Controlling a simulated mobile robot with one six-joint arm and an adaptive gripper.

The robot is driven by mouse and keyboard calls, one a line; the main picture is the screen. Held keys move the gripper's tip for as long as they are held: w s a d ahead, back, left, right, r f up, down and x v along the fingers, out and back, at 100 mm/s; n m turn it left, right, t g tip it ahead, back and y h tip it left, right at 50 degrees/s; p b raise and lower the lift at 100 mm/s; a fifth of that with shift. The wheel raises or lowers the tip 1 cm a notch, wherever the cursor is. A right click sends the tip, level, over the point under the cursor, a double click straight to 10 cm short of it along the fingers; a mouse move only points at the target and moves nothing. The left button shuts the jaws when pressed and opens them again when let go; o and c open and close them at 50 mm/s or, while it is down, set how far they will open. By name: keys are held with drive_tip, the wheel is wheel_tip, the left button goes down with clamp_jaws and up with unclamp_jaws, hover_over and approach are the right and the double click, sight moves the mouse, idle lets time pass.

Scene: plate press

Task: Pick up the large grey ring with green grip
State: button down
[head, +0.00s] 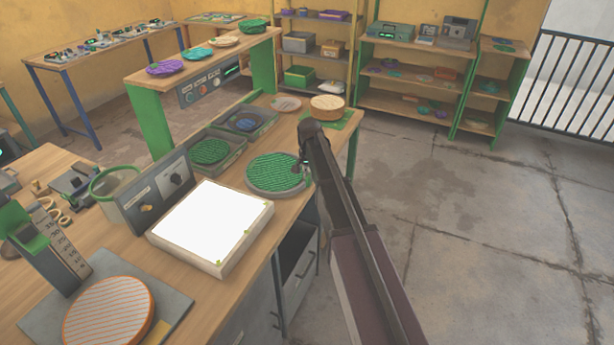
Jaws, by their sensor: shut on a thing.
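The large grey ring (251,184) with a green ribbed face lies flat at the right edge of the wooden bench, to the right of the two grey trays. My gripper (304,168) comes down from the dark arm at the ring's right rim and is shut on it. The fingertips are small and partly hidden by my arm, as is the ring's right edge. I cannot tell whether the ring touches the bench or is slightly above it.
A white light panel (210,222) stands close in front of the ring. Grey trays (210,151) with green and blue discs lie left of it. A tan round block (327,106) on a green mat stands behind. Open floor (460,220) lies right.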

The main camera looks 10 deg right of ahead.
drive_tip(key=shift+r+p, duration=4.35)
drive_tip(key=shift+r, duration=0.2)
drive_tip(key=shift+d, duration=0.1)
